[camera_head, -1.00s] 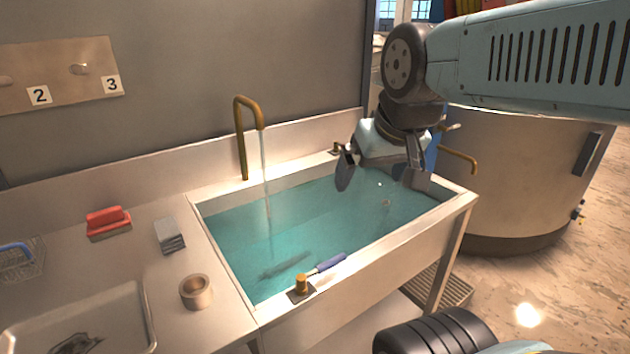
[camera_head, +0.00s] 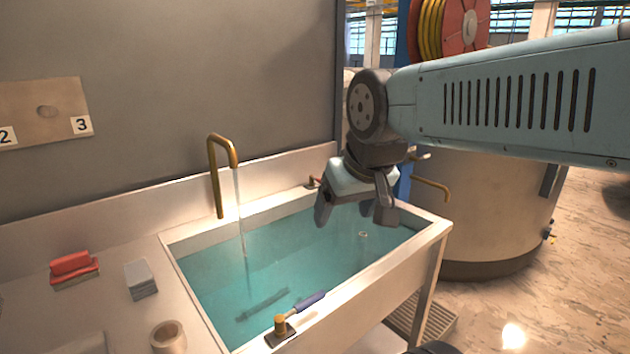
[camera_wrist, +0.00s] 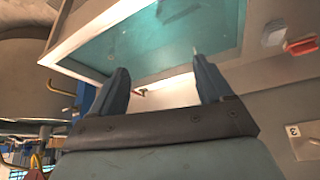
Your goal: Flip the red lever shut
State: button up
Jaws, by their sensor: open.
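The red lever (camera_head: 313,182) is a small fitting on the back rim of the sink, near its far right corner. Only a little red shows beside my gripper, and I cannot tell its position. In the wrist view the lever (camera_wrist: 139,92) shows small and partly hidden, between my fingers and close to my gripper's body. My gripper (camera_head: 355,212) is open and empty, tilted downward over the sink's far right part, a little right of the lever. Its two fingers (camera_wrist: 160,68) are spread wide in the wrist view and hold nothing.
The sink (camera_head: 390,275) holds blue-green water. A brass tap (camera_head: 213,175) runs at its back rim. A blue-handled lever (camera_head: 310,302) sits on the front rim. A red brush (camera_head: 73,268), a grey block (camera_head: 140,279) and a tape roll (camera_head: 167,338) stand left. A wall rises behind.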

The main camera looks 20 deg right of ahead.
aim_at(312, 178)
jog(key=u, duration=1.35)
jog(key=k, duration=1.35)
jog(key=z, duration=1.35)
jog(key=i, duration=1)
jog(key=z, duration=0.05)
